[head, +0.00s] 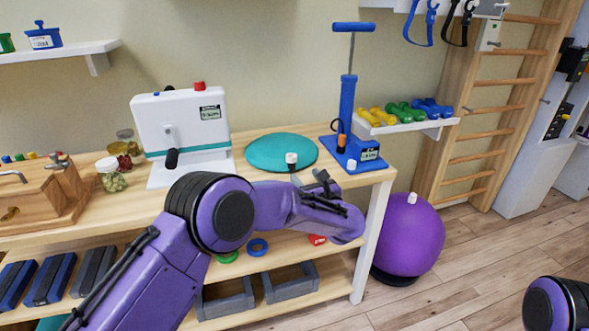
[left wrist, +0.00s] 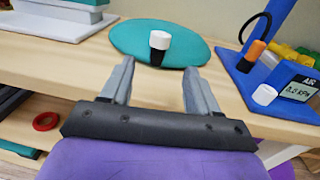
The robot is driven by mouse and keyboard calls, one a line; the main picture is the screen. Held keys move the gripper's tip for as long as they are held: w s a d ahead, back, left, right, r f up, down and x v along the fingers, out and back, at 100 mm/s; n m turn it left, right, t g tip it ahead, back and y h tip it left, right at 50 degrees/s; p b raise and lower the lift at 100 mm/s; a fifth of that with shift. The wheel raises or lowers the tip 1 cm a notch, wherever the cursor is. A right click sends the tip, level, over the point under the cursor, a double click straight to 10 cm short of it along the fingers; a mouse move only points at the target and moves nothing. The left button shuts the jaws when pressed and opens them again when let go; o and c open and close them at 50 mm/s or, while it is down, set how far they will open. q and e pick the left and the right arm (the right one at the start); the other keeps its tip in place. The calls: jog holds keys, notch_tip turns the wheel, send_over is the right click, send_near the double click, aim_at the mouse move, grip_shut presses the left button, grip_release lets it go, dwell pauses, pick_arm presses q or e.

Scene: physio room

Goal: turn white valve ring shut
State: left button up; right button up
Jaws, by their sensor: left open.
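A round teal cushion (head: 262,152) lies flat on the wooden bench. A black valve stem with a white ring (head: 291,158) on top stands upright at its near right edge. In the left wrist view, the white ring (left wrist: 160,39) shows beyond the fingertips, centred between them, with the teal cushion (left wrist: 125,38) behind it. My left gripper (head: 309,180) is open and empty, just on the near side of the valve and apart from it. My right gripper is out of view.
A blue pump (head: 368,151) with a gauge and a small white cap (head: 351,165) stands close right of the cushion. A white machine (head: 182,125) with a black handle stands left. A purple ball (head: 410,235) is on the floor beside the bench.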

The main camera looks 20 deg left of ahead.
aim_at(293, 162)
pick_arm(q)
jog(key=x, duration=0.8)
jog(key=shift+w+a, duration=0.25)
jog(key=shift+w, duration=0.1)
jog(key=c, duration=1)
